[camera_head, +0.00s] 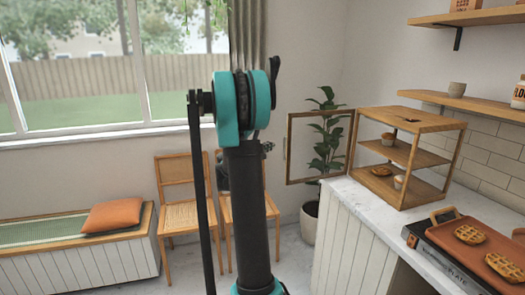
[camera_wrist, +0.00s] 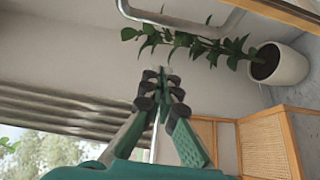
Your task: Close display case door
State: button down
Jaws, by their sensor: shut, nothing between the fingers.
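The wooden display case (camera_head: 400,155) stands on the counter at the right in the head view. Its wood-framed door (camera_head: 317,113) stands open, swung out to the left. In the wrist view, a metal bar handle (camera_wrist: 180,25) crosses the top, and a strip of wood frame (camera_wrist: 285,10) shows at the upper right. My gripper (camera_wrist: 160,82) is shut and empty, pointing toward the plant with its fingertips apart from the handle in the picture. In the head view, my arm hides most of the gripper, left of the door.
A potted plant (camera_head: 310,222) stands behind the door. Pastries and a cup sit on the case shelves. Two wooden chairs (camera_head: 180,215) and a bench (camera_head: 75,265) stand left, below the window.

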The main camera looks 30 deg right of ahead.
jog(key=shift+s+d, duration=0.6)
jog(key=shift+s, duration=0.25)
jog(key=shift+s+d, duration=0.6)
jog(key=shift+s, duration=0.2)
jog(key=shift+s, duration=0.1)
